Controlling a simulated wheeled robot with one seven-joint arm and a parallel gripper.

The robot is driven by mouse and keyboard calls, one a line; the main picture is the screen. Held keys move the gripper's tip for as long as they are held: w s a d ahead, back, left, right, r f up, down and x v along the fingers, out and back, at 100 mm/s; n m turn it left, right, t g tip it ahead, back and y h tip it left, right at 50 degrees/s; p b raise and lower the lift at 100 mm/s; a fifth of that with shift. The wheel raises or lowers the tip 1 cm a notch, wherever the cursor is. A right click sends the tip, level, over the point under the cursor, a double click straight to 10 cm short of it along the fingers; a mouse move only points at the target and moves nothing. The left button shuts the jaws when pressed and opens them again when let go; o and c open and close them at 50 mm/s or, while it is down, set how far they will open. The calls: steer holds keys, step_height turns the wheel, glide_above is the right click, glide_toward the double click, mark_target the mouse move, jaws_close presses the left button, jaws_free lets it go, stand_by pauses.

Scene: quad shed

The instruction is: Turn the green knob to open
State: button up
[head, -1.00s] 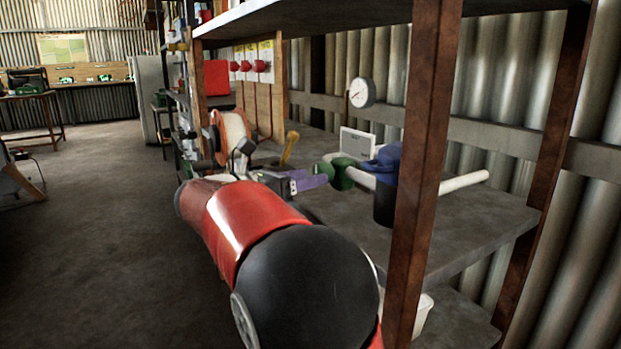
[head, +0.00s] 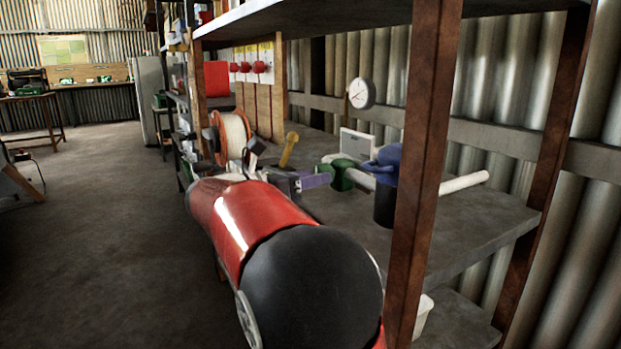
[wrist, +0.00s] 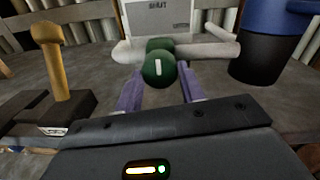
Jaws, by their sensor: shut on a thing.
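The green knob (wrist: 158,70) is round with a white mark on its face that stands nearly upright. It sits on a white pipe (wrist: 210,50) on the shelf; the knob (head: 342,174) and pipe (head: 462,182) also show in the head view. My gripper (wrist: 159,88) has its two purple fingers on either side of the knob and is shut on it. In the head view my gripper (head: 318,180) reaches the knob from the left, and the far finger is partly hidden.
A yellow-handled thing on a dark block (wrist: 47,50) stands to the left. A black cup with a blue top (wrist: 268,45) stands to the right. A white panel (wrist: 160,18) is behind the pipe. A rusty shelf post (head: 428,170) rises in front.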

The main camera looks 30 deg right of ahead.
steer(key=shift+m, duration=0.3)
steer(key=m+b, duration=0.1)
steer(key=m, duration=0.2)
steer(key=shift+f+m, duration=0.1)
steer(key=shift+m, duration=0.3)
steer(key=m+b, duration=0.2)
steer(key=m, duration=0.2)
steer(key=shift+w+m, duration=0.1)
steer(key=shift+m, duration=0.3)
steer(key=m+b, duration=0.3)
steer(key=m, duration=0.2)
steer(key=shift+f+b, duration=0.1)
steer(key=shift+b, duration=0.2)
steer(key=shift+m+b, duration=1.05)
steer(key=shift+m, duration=0.85)
steer(key=shift+r, duration=0.2)
steer(key=o, duration=1)
